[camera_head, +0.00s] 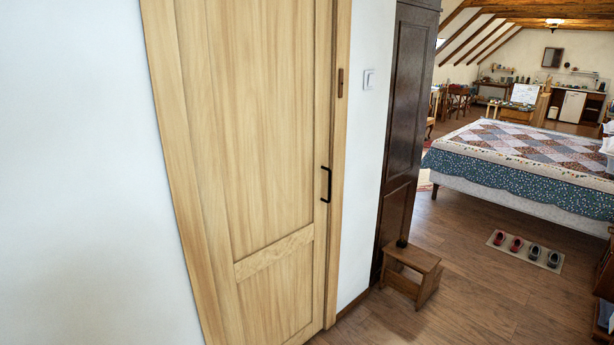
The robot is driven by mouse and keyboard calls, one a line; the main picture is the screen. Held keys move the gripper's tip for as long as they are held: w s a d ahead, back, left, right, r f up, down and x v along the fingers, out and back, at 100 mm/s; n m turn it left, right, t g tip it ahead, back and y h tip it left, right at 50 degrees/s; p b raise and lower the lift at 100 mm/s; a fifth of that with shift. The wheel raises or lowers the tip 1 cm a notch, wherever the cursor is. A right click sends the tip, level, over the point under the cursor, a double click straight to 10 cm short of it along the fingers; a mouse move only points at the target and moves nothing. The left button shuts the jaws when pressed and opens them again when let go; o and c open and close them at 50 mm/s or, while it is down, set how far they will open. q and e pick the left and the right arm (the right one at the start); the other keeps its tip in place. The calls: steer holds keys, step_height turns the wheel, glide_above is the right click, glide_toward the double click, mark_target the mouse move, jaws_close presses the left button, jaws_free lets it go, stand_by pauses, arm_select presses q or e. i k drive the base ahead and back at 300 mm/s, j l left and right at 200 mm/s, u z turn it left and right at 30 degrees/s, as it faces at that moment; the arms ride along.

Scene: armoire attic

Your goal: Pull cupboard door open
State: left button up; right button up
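A light wooden door (270,130) with a black bar handle (326,184) fills the left middle of the head view. It sits shut in its wooden frame in the white wall. The handle is upright near the door's right edge. A tall dark wooden cupboard (405,120) stands right of it, past a strip of white wall, seen at a steep angle; I cannot tell whether its door is open. Neither of my grippers shows in the head view.
A small wooden step stool (409,274) stands on the floor against the dark cupboard. A bed (530,165) with a patchwork quilt is at the right. Shoes lie on a mat (524,251) before it. The wooden floor (450,285) between stool and mat is clear.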

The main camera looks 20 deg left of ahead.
mark_target(256, 74)
steer(key=u, duration=0.8)
